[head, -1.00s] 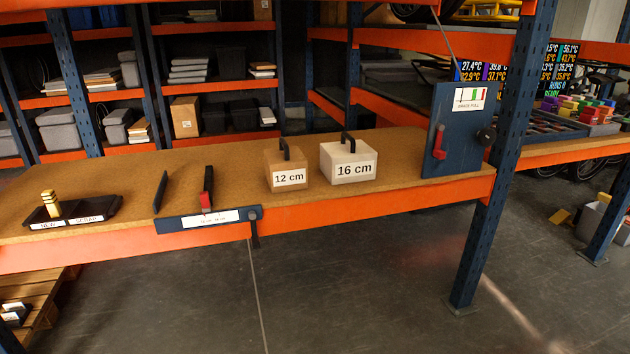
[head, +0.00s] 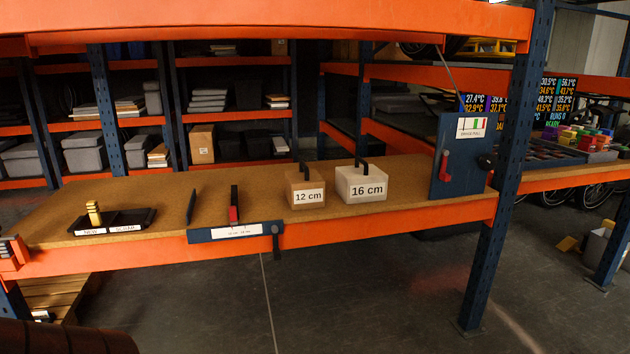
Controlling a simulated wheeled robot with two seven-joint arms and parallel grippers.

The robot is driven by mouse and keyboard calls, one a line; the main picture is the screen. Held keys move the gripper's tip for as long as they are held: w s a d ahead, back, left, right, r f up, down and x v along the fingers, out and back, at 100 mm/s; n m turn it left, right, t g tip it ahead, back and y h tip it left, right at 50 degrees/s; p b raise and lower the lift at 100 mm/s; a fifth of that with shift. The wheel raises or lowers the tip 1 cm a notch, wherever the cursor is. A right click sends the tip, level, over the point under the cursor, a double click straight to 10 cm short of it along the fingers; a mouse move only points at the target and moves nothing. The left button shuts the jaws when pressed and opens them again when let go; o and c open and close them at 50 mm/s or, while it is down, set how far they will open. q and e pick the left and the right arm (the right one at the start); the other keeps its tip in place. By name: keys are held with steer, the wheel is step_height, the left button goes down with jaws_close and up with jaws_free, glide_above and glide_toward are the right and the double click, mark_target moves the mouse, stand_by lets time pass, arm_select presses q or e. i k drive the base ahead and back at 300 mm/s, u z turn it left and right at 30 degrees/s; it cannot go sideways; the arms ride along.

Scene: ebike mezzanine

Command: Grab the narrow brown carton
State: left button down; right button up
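The narrow brown carton (head: 306,184), labelled "12 cm", stands upright on the brown shelf board (head: 260,194) near the front edge. A black handle stands up from its top. Just right of it, with a small gap, stands a wider whitish carton (head: 362,182) labelled "16 cm", also with a black handle. Neither of my grippers is in view, and nothing is touching the brown carton.
Left on the board are a black tray (head: 135,219) with a yellow block (head: 93,213), and a gauge with a blue plate (head: 207,236) and red piece. A blue panel (head: 452,185) stands at the right end. An orange beam (head: 260,18) crosses above.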

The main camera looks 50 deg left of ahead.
mark_target(304, 187)
steer(key=u, duration=0.45)
steer(key=i, duration=1.7)
steer(key=u, duration=0.95)
